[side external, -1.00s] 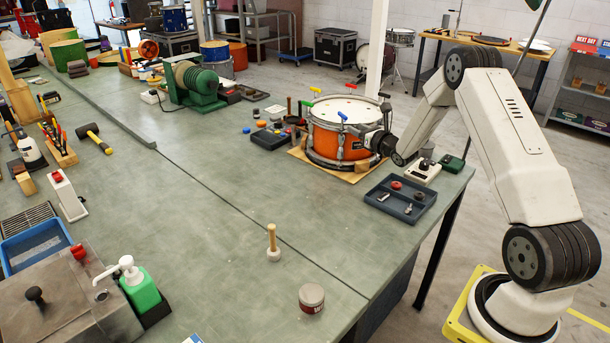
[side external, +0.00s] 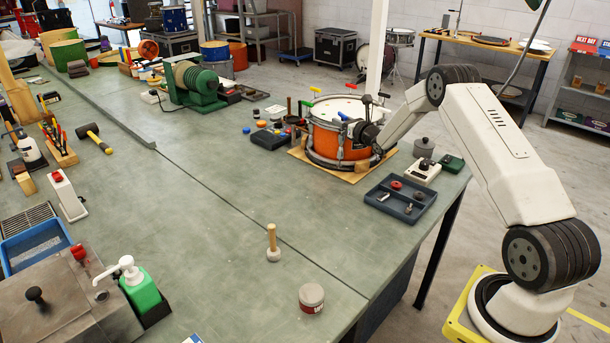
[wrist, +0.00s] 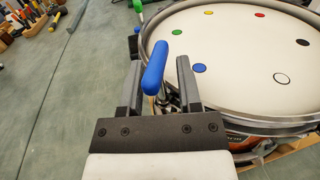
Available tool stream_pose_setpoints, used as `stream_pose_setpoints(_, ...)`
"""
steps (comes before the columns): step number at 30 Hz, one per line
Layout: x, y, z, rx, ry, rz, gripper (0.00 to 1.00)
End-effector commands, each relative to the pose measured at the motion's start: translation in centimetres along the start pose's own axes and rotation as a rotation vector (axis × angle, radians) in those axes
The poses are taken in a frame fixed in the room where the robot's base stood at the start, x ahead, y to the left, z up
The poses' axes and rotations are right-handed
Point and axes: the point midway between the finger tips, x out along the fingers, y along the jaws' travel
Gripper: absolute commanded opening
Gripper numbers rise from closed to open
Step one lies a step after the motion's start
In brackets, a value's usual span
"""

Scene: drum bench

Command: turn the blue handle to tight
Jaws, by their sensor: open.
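The blue handle (wrist: 155,66) stands at the rim of the orange drum (side external: 331,145). In the wrist view it lies between the two fingers of my gripper (wrist: 160,82), closer to the left finger, with a gap on the right. My gripper is open and around the handle, not closed on it. In the side view the blue handle (side external: 343,116) shows as a small blue piece just left of my wrist, and my fingers are hard to make out there. The white drumhead (wrist: 240,60) carries several coloured dots, one of them blue, beside the handle.
Green, red and yellow handles stand elsewhere on the drum rim. A dark tray (side external: 401,199) with small parts and a white device (side external: 423,171) sit right of the drum. A mallet-like tool (side external: 273,243) and a tin (side external: 312,298) stand in front. The middle bench is clear.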

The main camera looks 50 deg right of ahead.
Motion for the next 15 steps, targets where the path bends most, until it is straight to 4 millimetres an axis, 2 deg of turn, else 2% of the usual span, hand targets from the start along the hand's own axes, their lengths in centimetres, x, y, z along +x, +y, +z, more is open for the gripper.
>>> stream_pose_setpoints(9, 0.14, 0.02, -0.01, 0.000, 0.000, 0.000, 0.44)
stream_pose_setpoints(10, 0.14, 0.02, -0.01, 0.000, 0.000, 0.000, 0.41)
stream_pose_setpoints(14, 0.13, 0.01, -0.02, 0.000, 0.001, 0.000, 0.00)
stream_pose_setpoints(15, 0.12, 0.00, -0.02, 0.000, 0.001, 0.000, 0.00)
